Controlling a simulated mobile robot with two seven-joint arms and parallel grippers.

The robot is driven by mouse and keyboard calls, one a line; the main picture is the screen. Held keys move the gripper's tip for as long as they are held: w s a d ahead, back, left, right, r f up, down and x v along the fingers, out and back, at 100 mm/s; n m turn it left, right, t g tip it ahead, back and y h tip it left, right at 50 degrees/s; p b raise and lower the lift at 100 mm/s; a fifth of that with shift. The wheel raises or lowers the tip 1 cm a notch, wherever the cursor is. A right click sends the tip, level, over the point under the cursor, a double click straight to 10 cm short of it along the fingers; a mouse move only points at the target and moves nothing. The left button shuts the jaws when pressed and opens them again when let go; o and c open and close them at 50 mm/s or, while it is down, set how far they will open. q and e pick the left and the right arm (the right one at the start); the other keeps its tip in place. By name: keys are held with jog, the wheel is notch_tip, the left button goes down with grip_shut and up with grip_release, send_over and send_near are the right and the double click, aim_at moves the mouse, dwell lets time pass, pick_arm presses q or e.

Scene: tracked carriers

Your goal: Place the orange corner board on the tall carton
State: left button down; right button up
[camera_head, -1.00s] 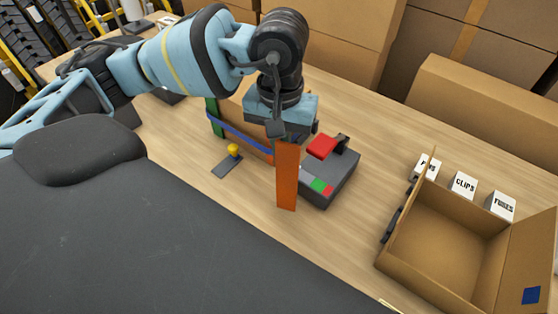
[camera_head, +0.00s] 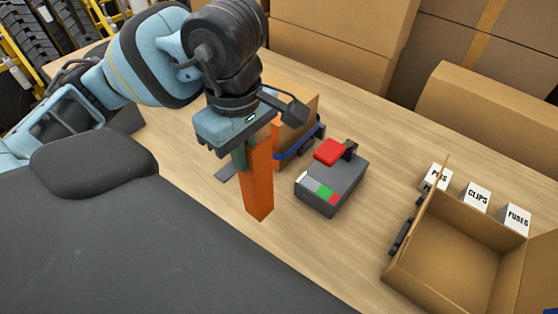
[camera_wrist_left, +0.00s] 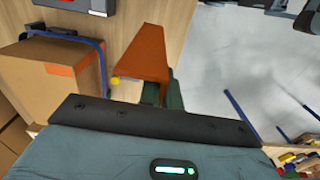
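The orange corner board (camera_head: 258,182) hangs upright below my left gripper (camera_head: 247,150), which is shut on its upper part. In the left wrist view the board (camera_wrist_left: 143,52) extends away from the gripper, with dark green pieces by its near end. A brown carton (camera_head: 297,108) with a blue strap stands just right of and behind the gripper, partly hidden by it. The carton (camera_wrist_left: 35,85) also shows at the left of the wrist view, with an orange patch on it. The board appears apart from the carton there. My right gripper is not in view.
A grey device (camera_head: 332,188) with red and green parts lies right of the board. An open cardboard box (camera_head: 455,258) stands at the right, beside several white labelled boxes (camera_head: 477,196). Large cartons (camera_head: 335,35) line the back. Bare table (camera_head: 360,240) lies between device and box.

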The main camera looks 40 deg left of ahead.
pick_arm(q)
jog(key=w+a, duration=0.2)
jog(key=w, duration=0.5)
jog(key=w+a+f, duration=0.1)
jog(key=w+a, duration=0.2)
jog(key=w, duration=0.4)
jog(key=shift+f, duration=0.2)
jog(key=shift+w+a, duration=0.15)
jog(key=f, duration=0.4)
jog(key=shift+w+a+p, duration=0.1)
jog(key=shift+w+p, duration=0.25)
jog(key=c, duration=2)
grip_release()
jog(key=o, duration=0.4)
